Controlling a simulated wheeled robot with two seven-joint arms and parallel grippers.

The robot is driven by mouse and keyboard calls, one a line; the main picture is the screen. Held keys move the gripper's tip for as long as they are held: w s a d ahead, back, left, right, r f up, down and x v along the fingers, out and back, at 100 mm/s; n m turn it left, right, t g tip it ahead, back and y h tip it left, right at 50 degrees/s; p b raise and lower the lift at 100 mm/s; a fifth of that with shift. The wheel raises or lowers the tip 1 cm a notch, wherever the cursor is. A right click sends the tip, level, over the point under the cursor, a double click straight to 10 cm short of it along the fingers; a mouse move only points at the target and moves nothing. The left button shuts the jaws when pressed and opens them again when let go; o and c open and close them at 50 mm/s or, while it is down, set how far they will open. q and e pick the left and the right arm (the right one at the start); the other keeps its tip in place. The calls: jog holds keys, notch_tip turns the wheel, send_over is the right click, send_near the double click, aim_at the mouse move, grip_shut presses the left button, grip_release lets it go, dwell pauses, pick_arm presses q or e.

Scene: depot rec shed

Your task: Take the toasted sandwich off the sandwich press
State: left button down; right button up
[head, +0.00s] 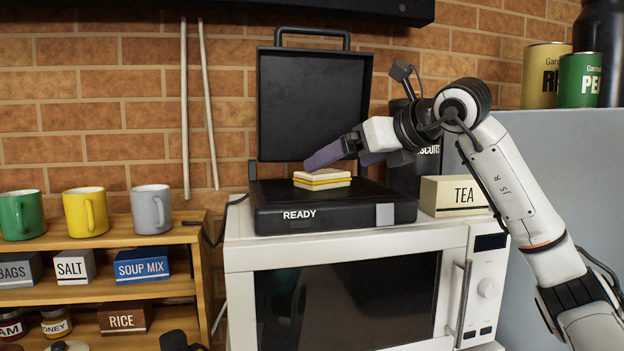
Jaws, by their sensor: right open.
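The toasted sandwich (322,180), pale bread with a yellow filling, lies flat on the lower plate of the black sandwich press (350,216). The press stands open, its lid (312,105) upright at the back with a handle on top, and its front reads READY. My right gripper (338,162) comes in from the right. Its purple fingers are apart, one just above the sandwich's top right edge and the other further right. No grip on the sandwich shows, and I cannot tell whether the finger touches it.
The press stands on a white microwave (246,262). A TEA box (452,195) and a dark canister (405,178) stand to its right. A wooden shelf (110,290) with mugs and boxes is at left. Two pale rods (208,110) lean on the brick wall.

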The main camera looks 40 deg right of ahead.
aim_at(326, 172)
jog(key=x, duration=0.2)
jog(key=p+x, duration=0.1)
jog(key=x, duration=0.5)
jog(key=shift+d+f, duration=0.2)
jog(key=shift+d, duration=0.05)
jog(key=c, duration=0.9)
